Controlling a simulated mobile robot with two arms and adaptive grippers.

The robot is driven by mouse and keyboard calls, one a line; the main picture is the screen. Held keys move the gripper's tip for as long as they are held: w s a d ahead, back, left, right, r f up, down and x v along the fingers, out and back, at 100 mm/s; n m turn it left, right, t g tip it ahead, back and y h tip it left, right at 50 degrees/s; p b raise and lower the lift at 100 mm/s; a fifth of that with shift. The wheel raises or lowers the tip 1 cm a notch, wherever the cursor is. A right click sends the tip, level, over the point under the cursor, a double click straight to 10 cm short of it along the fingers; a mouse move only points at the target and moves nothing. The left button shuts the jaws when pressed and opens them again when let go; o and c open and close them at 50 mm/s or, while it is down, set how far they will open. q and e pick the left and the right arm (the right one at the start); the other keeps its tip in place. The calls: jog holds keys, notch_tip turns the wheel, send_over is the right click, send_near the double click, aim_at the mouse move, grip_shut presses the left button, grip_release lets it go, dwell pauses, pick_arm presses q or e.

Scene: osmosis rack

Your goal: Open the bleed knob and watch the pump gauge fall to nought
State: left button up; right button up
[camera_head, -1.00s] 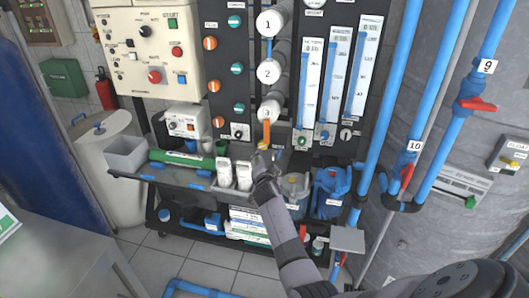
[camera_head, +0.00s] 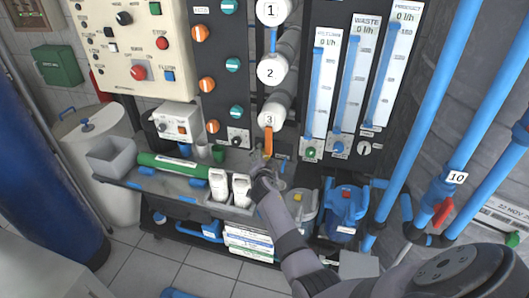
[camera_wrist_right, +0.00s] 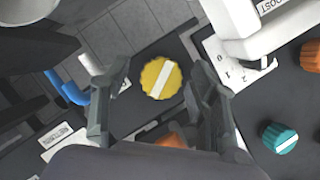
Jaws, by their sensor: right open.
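The yellow round knob (camera_wrist_right: 161,77) with a white diagonal bar shows in the right wrist view between my two dark fingers. My right gripper (camera_wrist_right: 160,72) is open, with a narrow gap on each side of the knob. In the head view my right gripper (camera_head: 262,164) is small, just below the orange handle (camera_head: 268,141) under the white cylinder marked 3. I cannot make out the knob there. I cannot pick out a pump gauge in either view. My left gripper is not in view.
Blue pipes with a red valve handle (camera_head: 443,212) run at the right. A teal knob (camera_wrist_right: 280,138) and a white part (camera_wrist_right: 240,25) lie right of the fingers in the wrist view.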

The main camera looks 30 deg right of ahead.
jog(key=shift+s+a+r, duration=0.1)
jog(key=shift+r, duration=0.05)
jog(key=shift+c, duration=0.3)
jog(key=c, duration=1.1)
